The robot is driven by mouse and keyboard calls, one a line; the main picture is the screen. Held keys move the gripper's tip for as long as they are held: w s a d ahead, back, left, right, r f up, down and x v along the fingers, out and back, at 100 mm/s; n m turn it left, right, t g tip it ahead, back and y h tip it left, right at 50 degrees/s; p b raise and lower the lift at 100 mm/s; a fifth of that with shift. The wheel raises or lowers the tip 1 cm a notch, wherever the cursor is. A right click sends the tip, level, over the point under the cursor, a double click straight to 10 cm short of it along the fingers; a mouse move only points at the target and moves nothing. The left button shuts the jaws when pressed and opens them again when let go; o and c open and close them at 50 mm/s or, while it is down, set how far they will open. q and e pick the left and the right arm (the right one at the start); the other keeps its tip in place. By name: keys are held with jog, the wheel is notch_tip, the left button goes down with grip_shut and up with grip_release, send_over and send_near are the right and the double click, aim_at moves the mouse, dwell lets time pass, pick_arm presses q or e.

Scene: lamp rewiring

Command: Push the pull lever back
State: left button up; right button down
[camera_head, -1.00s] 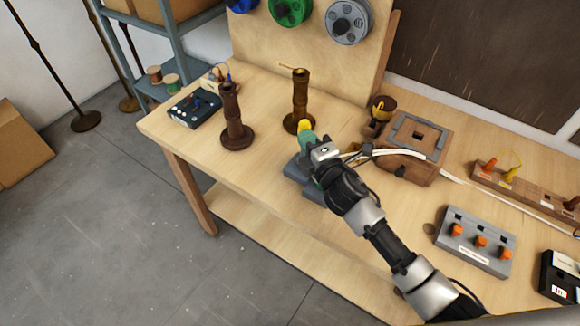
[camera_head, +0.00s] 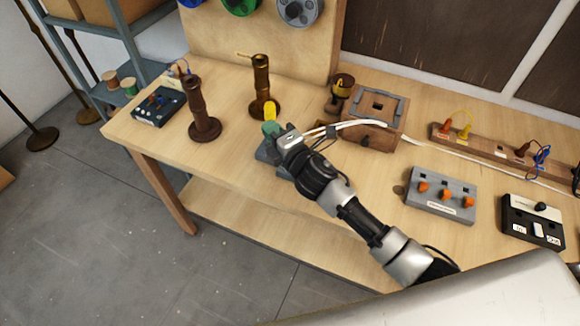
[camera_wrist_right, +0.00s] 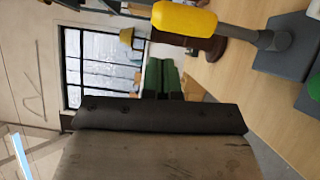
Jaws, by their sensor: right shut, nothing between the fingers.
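The pull lever has a yellow grip (camera_head: 270,110), which also shows in the right wrist view (camera_wrist_right: 184,18). There a grey rod joins the grip to a blue-grey base (camera_wrist_right: 290,48). In the head view the base (camera_head: 266,154) is mostly hidden behind my right gripper and arm. My right gripper (camera_head: 280,133) is just in front of the yellow grip, close to it. Its dark green fingers (camera_wrist_right: 165,75) are shut and empty in the wrist view, beside the yellow grip. I cannot tell whether they touch it. My left gripper is not in view.
Two brown turned columns (camera_head: 203,108) (camera_head: 262,88) stand left of and behind the lever. A wooden box (camera_head: 369,117) with white cable is to the right. A grey switch block (camera_head: 440,194) lies further right. The bench's left front is clear.

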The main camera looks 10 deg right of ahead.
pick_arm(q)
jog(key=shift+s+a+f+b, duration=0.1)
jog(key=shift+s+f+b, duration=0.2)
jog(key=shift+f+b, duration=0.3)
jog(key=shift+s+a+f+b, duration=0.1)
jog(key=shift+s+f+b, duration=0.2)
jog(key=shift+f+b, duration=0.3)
pick_arm(e)
jog(key=v, duration=1)
jog(key=shift+s, duration=0.2)
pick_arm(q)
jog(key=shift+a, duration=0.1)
pick_arm(e)
jog(key=shift+r, duration=0.15)
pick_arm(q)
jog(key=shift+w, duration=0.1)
